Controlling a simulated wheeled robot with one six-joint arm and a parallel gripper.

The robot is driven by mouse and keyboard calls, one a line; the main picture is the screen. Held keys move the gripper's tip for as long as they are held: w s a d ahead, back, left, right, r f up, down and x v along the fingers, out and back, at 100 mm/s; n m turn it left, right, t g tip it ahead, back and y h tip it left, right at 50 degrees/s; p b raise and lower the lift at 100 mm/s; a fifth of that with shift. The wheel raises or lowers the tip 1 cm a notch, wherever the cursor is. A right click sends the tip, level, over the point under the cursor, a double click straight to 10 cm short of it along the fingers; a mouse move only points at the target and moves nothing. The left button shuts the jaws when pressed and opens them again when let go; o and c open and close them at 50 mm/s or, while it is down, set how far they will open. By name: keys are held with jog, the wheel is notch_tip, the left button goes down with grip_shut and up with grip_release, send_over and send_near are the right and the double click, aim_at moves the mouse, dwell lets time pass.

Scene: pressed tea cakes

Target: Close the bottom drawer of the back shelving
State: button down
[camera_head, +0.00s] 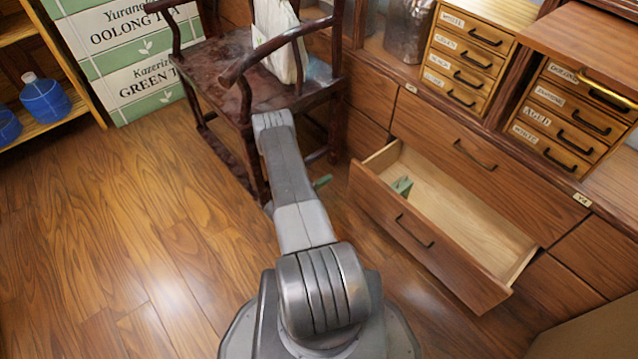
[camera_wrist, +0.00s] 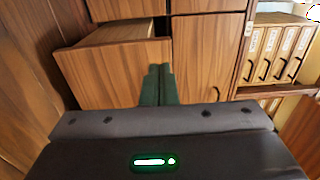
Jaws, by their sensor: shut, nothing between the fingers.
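The bottom drawer (camera_head: 430,238) of the back shelving stands pulled out in the head view, with its pale inside showing and a dark handle on its front. A small green item (camera_head: 402,186) lies inside near its left end. In the wrist view, which is turned sideways, the drawer front (camera_wrist: 105,72) stands out at the left. My gripper's green fingers (camera_wrist: 157,72) are shut and empty, and overlap the edge of that front; I cannot tell whether they touch. In the head view only a green bit of my gripper (camera_head: 322,182) shows past my arm, left of the drawer.
A dark wooden chair (camera_head: 222,75) with a white bag (camera_head: 277,38) stands close to my arm and the drawer's left end. Small labelled drawer boxes (camera_head: 470,55) sit on the counter. Green tea crates (camera_head: 135,55) stand at the back left. The floor at left is clear.

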jog(key=b+x, duration=0.1)
jog(key=x, duration=0.8)
jog(key=shift+w+d+b, duration=0.15)
jog(key=shift+w+b, duration=0.05)
jog(key=shift+b, duration=0.2)
